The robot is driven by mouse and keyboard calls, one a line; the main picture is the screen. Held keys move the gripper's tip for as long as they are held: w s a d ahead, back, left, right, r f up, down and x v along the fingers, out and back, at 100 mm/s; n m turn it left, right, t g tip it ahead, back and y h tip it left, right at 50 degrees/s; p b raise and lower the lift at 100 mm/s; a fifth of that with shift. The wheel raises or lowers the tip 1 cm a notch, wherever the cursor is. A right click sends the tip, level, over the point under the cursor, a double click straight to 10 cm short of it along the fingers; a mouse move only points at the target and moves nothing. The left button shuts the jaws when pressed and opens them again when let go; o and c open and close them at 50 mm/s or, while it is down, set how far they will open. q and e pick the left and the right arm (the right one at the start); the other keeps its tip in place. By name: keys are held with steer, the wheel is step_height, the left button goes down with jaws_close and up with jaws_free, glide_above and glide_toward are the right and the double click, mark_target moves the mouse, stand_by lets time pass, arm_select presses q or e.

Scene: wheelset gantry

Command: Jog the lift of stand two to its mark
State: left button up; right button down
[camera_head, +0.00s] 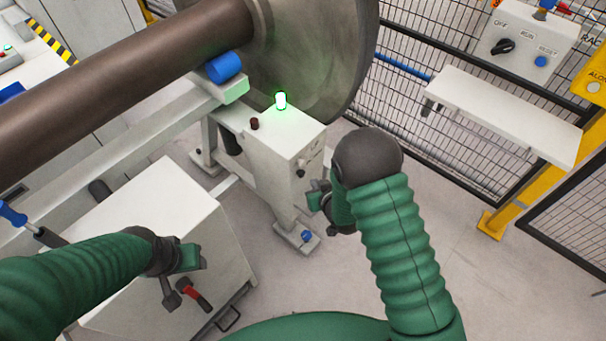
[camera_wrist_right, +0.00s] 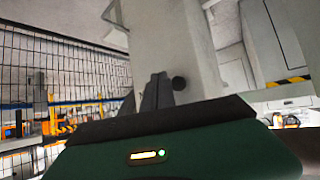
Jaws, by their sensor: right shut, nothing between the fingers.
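A pale grey stand box (camera_head: 285,140) stands below the wheel in the head view. A green lamp (camera_head: 281,100) is lit on its top, with a dark red knob (camera_head: 254,124) beside it. Small dark controls (camera_head: 300,172) sit on its right face. My right gripper (camera_head: 318,197) is shut and empty, close to that face. In the right wrist view its dark fingers (camera_wrist_right: 155,92) are close to a round black button (camera_wrist_right: 179,83) on a pale post; I cannot tell whether they touch. My left gripper (camera_head: 190,258) is over the white cabinet at lower left; its jaws are unclear. I see no lift mark.
A brown axle (camera_head: 110,80) and large wheel (camera_head: 315,60) fill the upper left, by a blue roller (camera_head: 224,67). A white cabinet (camera_head: 150,240) and red-handled tool (camera_head: 195,295) are at lower left. A shelf (camera_head: 505,112), control box (camera_head: 528,45) and mesh fence stand right.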

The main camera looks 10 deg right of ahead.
steer(key=s+d, duration=0.2)
steer(key=s, duration=0.1)
steer(key=shift+d, duration=0.15)
steer(key=shift+r, duration=0.1)
stand_by(1.4)
steer(key=s+d+r+m+g+h+p, duration=0.15)
steer(key=s+r+g+p, duration=0.35)
steer(key=r, duration=0.8)
steer(key=s+r+g+p, duration=0.1)
steer(key=s+r+p, duration=0.1)
steer(key=s+r, duration=0.2)
steer(key=s+r+g+p, duration=0.2)
steer(key=s+r, duration=0.2)
steer(key=s, duration=0.7)
steer(key=shift+d+r, duration=0.25)
steer(key=shift+d, duration=0.15)
steer(key=shift+s, duration=0.1)
